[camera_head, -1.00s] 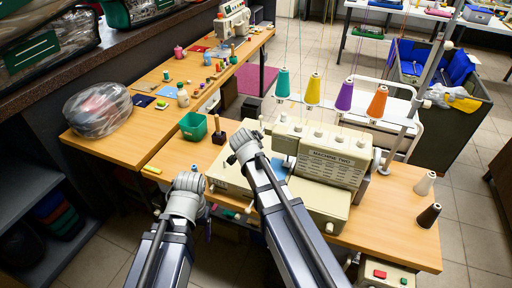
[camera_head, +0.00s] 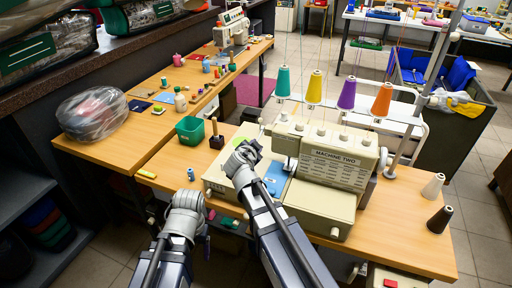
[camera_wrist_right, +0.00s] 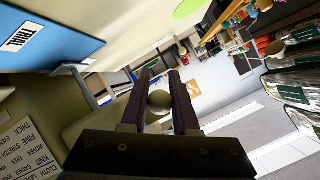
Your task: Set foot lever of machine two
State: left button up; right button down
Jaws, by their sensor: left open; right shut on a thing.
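Machine two (camera_head: 337,168) is a cream sewing machine with a "MACHINE TWO" label, standing on the wooden table. My right arm reaches to the left part of the machine; its wrist hides the gripper in the head view. In the right wrist view, my right gripper (camera_wrist_right: 159,90) has its two dark fingers on both sides of a pale round knob (camera_wrist_right: 159,103). I cannot tell for sure whether this knob is the foot lever. My left gripper (camera_head: 208,222) is open at the table's front edge, partly hidden by its own wrist, apart from the machine.
A blue piece (camera_head: 277,179) lies on the machine beside my right wrist. Thread cones, including a yellow one (camera_head: 315,88), stand behind it. A green bin (camera_head: 190,130) and a small blue spool (camera_head: 191,174) are on the left. Two cones (camera_head: 440,219) stand at the table's right.

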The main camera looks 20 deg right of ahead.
jog(key=c, duration=0.7)
grip_release()
jog(key=shift+o, duration=0.2)
jog(key=p+v, duration=0.3)
jog(key=v, duration=0.4)
jog(key=shift+s, duration=0.4)
jog(key=shift+a+r, duration=0.1)
jog(key=shift+a, duration=0.05)
